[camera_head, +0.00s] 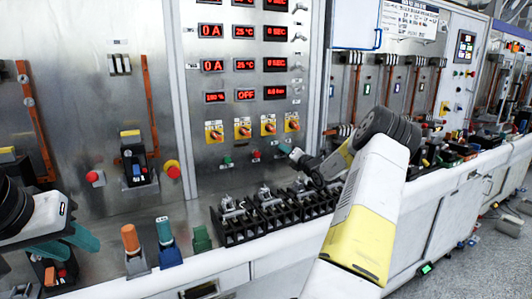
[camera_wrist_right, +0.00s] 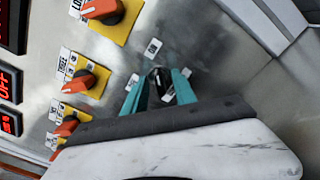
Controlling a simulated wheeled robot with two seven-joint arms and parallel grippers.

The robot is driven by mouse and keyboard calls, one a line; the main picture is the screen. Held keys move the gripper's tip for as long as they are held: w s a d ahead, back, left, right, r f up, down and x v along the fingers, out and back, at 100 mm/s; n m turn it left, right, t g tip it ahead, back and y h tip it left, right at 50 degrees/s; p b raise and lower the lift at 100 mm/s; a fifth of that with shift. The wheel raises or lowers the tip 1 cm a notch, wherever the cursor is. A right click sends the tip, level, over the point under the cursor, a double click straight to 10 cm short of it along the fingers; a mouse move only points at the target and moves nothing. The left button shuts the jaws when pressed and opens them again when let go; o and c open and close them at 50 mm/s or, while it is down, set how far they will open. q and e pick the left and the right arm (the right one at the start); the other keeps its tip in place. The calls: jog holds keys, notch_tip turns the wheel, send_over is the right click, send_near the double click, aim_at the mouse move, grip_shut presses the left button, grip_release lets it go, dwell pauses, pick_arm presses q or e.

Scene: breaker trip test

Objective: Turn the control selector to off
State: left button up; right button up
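A small black selector knob (camera_wrist_right: 157,80) sits on the metal panel between the teal fingers of my right gripper (camera_wrist_right: 160,88) in the right wrist view. The fingers stand on either side of it; whether they press on it I cannot tell. I take this knob for the control selector. In the head view my right gripper (camera_head: 297,154) is at the lower right of the central panel, and my arm hides the knob. My left gripper (camera_head: 72,243) is at the lower left, its teal fingers apart, with nothing seen between them.
Several orange rotary switches on yellow plates (camera_head: 243,129) line the panel above, under red displays (camera_head: 246,95). Green and red buttons (camera_head: 228,160) sit below them. Black terminal blocks (camera_head: 235,225) and upright orange (camera_head: 131,238) and teal (camera_head: 164,230) handles stand on the bench.

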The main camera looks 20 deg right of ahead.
grip_shut()
jog(key=shift+n, duration=0.3)
jog(key=shift+a+f+n, duration=0.1)
jog(key=shift+a+n, duration=0.05)
jog(key=shift+n, duration=8.55)
grip_release()
